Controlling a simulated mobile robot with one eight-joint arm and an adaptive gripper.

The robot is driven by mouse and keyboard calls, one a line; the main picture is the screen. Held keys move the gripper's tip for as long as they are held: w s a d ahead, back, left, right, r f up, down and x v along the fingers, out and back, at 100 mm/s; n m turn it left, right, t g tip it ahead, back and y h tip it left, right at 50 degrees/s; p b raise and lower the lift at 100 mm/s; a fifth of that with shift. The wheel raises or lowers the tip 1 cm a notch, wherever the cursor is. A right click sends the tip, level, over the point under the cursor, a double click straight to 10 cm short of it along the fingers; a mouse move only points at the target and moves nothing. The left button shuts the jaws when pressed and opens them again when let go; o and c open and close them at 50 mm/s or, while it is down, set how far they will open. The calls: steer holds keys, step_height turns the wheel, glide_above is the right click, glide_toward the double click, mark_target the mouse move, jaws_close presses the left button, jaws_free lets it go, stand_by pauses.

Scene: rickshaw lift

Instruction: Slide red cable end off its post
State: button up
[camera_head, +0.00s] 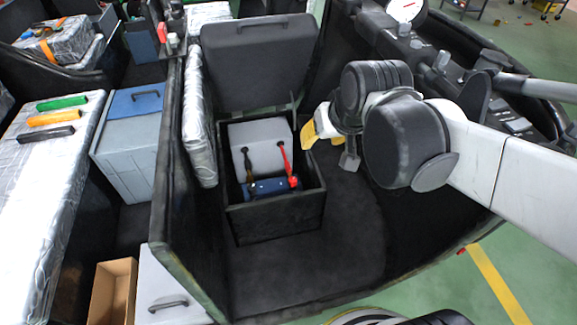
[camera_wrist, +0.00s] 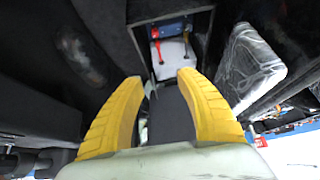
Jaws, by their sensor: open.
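The red cable (camera_head: 285,162) runs over the top of a grey battery (camera_head: 262,141) inside a black open box. Its upper end sits on the right-hand side of the battery top, and its lower end reaches a blue cylinder (camera_head: 264,188). A dark cable (camera_head: 247,166) lies to its left. My gripper (camera_head: 308,134) is to the right of the box and above it, with yellow fingers, apart from the cable. In the wrist view, my open gripper (camera_wrist: 160,85) is empty, and the red cable (camera_wrist: 158,45) shows beyond its fingertips. The post itself is too small to make out.
The black box (camera_head: 278,219) has raised walls around the battery. A black seat lid (camera_head: 258,62) stands raised behind it. A tall dark panel (camera_head: 172,165) and a wrapped cushion (camera_head: 198,120) stand left. The floor in front is clear.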

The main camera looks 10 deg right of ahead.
steer(key=w+f+p, duration=0.1)
steer(key=w+f, duration=0.1)
steer(key=w, duration=0.5)
steer(key=w+f, duration=0.3)
steer(key=w, duration=0.4)
steer(key=g+y+p, duration=0.2)
glide_above(289, 166)
steer(key=s+d, duration=0.2)
steer(key=s, duration=0.2)
step_height(289, 166, down, 29)
steer(key=b+x, duration=0.4)
steer(key=x, duration=0.7)
steer(key=shift+s+f, duration=0.1)
steer(key=shift+s, duration=0.1)
jaws_close()
